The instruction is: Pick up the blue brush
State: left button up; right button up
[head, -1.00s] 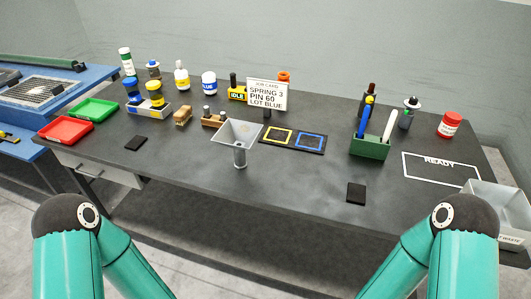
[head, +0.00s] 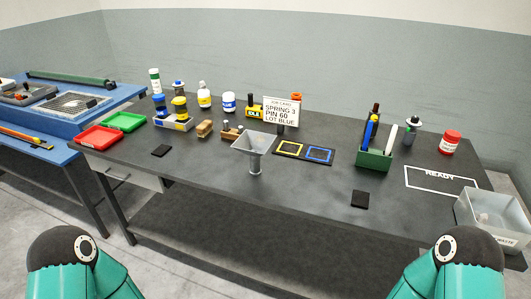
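A blue upright handle, which looks like the blue brush (head: 369,133), stands in a green holder (head: 374,160) on the right half of the dark table. Its lower end is hidden inside the holder. A white upright piece (head: 390,138) and a dark-topped piece (head: 376,110) are beside and behind it. Only the rounded teal and black links of my two arms show, at the bottom left and bottom right. Both grippers are out of view, and nothing of mine is near the holder.
A grey funnel (head: 254,146) stands mid-table, left of a board with yellow and blue squares (head: 304,152). A job card (head: 282,111) stands behind. A red jar (head: 450,143), READY outline (head: 440,180) and waste bin (head: 490,221) are right. The front middle is mostly clear.

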aim_at(369, 128)
jog(key=u, duration=0.05)
jog(key=i, duration=0.9)
jog(key=z, duration=0.2)
jog(key=k, duration=0.9)
jog(key=u, duration=0.2)
jog(key=i, duration=0.95)
jog(key=z, duration=0.05)
